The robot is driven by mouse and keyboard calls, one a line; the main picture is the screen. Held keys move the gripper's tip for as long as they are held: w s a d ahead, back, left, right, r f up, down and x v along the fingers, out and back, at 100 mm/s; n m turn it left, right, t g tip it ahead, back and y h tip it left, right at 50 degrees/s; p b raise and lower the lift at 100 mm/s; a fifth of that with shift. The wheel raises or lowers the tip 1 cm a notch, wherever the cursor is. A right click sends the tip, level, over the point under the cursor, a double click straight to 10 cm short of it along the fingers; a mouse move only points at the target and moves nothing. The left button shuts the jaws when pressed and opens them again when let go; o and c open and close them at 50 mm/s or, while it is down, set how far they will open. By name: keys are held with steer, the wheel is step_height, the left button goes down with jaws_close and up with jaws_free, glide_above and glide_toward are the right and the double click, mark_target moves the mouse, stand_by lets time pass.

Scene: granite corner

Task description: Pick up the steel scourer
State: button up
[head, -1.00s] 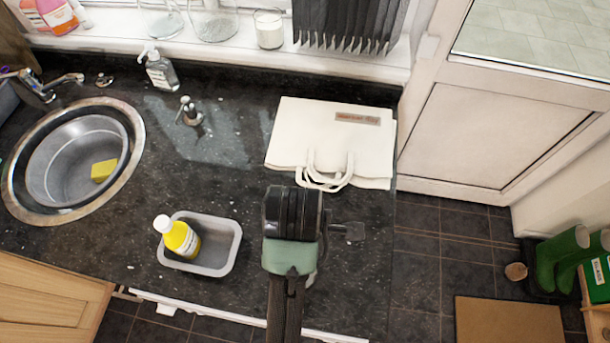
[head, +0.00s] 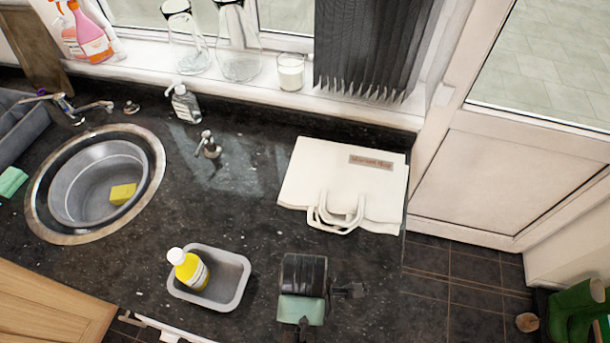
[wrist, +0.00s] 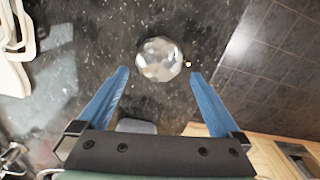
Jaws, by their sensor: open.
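The steel scourer (wrist: 160,60) is a round, shiny silver lump on the dark speckled worktop in the wrist view. It lies just beyond my fingertips, roughly centred between them. My gripper (wrist: 158,75) has its two blue fingers spread apart with nothing held between them. I cannot tell the height of the fingers above the worktop. In the head view my arm's end stands over the front of the worktop, and the scourer does not show there.
A grey tub (head: 238,292) holding a yellow bottle (head: 187,268) stands left of my arm. A white bag (head: 330,175) lies behind it. The sink (head: 155,165) with a yellow sponge (head: 123,193) is further left. The worktop's right edge drops to floor tiles.

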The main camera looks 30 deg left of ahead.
steer(key=shift+f+p, duration=0.4)
steer(key=shift+f, duration=1.75)
steer(key=c, duration=1.1)
steer(key=shift+w+r, duration=0.1)
